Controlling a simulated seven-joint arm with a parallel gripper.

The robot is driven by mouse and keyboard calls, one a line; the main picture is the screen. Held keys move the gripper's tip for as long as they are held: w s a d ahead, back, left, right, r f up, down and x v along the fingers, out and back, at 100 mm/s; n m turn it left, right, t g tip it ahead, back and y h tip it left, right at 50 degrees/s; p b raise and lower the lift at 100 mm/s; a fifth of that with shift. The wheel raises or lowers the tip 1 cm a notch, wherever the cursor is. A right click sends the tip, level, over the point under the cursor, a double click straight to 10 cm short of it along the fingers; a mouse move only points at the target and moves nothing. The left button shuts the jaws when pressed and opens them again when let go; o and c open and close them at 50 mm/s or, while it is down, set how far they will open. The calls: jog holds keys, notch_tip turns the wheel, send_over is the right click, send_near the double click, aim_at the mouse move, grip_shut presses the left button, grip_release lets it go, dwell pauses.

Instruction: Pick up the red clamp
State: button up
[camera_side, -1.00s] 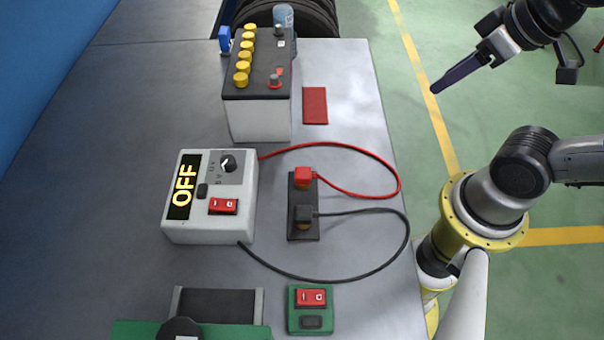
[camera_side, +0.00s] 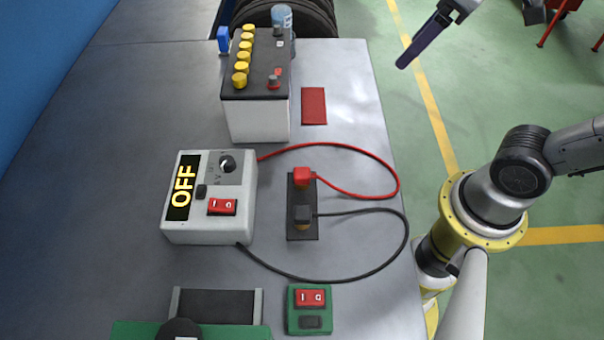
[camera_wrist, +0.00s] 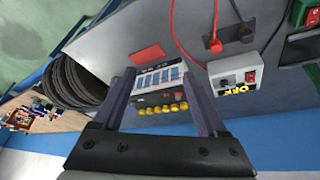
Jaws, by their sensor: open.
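The red clamp (camera_side: 303,177) sits on a dark holder plate (camera_side: 304,229) on the grey bench, with a red cable running from it to the charger. In the wrist view the red clamp (camera_wrist: 216,45) shows small near the top, right of the fingers. My gripper (camera_side: 402,66) is high at the upper right in the side view, off the bench and well apart from the clamp. In the wrist view my gripper (camera_wrist: 160,80) has its two fingers spread with nothing held between them.
The charger box (camera_side: 210,230) reads OFF. A battery (camera_side: 257,118) with yellow caps stands at the back, beside a red pad (camera_side: 314,105). A black clamp (camera_side: 304,215) sits beside the red one. A green switch box (camera_side: 310,322) is at the front. Cables loop over the bench's right side.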

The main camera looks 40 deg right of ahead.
jog(key=w+a+f+n+g, duration=0.3)
jog(key=w+a+n, duration=0.1)
jog(key=w+a, duration=0.45)
jog(key=n+g, duration=0.2)
send_over(302, 172)
notch_tip(302, 172, down, 7)
jog(key=shift+h, duration=0.3)
jog(key=f, duration=0.8)
jog(key=shift+w+a+f, duration=0.15)
jog(key=shift+w, duration=0.15)
jog(key=shift+s+f, duration=0.15)
jog(key=shift+f, duration=1.2)
jog(key=shift+s+f, duration=0.15)
jog(key=shift+f, duration=1.2)
grip_shut()
